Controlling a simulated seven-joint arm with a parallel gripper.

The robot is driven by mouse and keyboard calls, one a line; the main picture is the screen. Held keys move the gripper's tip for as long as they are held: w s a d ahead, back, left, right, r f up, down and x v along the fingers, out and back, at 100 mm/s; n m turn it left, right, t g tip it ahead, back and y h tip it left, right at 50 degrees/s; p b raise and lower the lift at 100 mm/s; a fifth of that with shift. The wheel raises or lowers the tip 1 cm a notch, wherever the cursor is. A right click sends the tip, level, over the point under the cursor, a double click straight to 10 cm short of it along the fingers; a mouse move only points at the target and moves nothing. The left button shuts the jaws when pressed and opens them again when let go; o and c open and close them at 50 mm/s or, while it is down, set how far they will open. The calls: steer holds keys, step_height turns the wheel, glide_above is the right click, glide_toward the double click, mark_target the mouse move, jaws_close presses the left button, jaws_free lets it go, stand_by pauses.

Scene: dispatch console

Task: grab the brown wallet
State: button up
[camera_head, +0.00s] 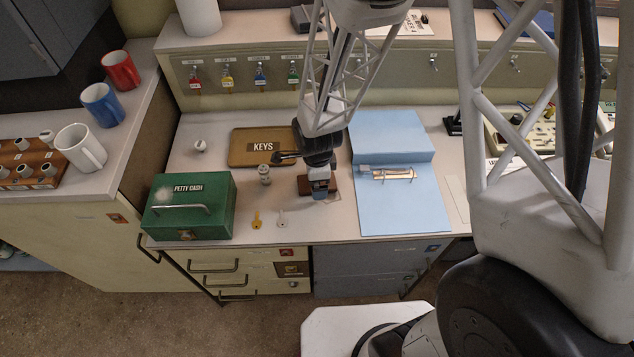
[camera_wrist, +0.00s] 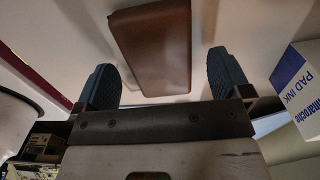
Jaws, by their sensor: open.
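The brown wallet (camera_wrist: 152,45) lies flat on the pale desk top in the wrist view, ahead of my gripper (camera_wrist: 165,80). Its near end sits between the two blue-padded fingertips, with a gap on each side. My gripper is open and holds nothing. In the head view my gripper (camera_head: 320,189) hangs down over the desk and hides part of the wallet (camera_head: 304,185). I cannot tell the exact height of the fingertips above the desk.
A green petty cash box (camera_head: 190,207), two keys (camera_head: 257,221) and a small metal canister (camera_head: 264,175) are left of my gripper. A brown KEYS tray (camera_head: 243,148) lies behind. A light blue binder (camera_head: 400,205) is to the right.

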steer(key=shift+f, duration=0.45)
steer(key=shift+c, duration=0.2)
steer(key=c, duration=1)
steer(key=shift+r, duration=0.15)
steer(key=shift+r, duration=1.1)
steer(key=shift+s+d+r, duration=0.15)
steer(key=shift+s+r, duration=0.3)
steer(key=shift+r, duration=0.15)
steer(key=s+d, duration=0.1)
steer(key=s, duration=0.3)
steer(key=s+d+r, duration=0.1)
steer(key=s+d, duration=0.1)
steer(key=s, duration=0.3)
steer(key=s+d, duration=0.1)
steer(key=s, duration=0.4)
steer(key=shift+s+d+r, duration=0.15)
steer(key=shift+s+d, duration=0.05)
steer(key=shift+d, duration=0.1)
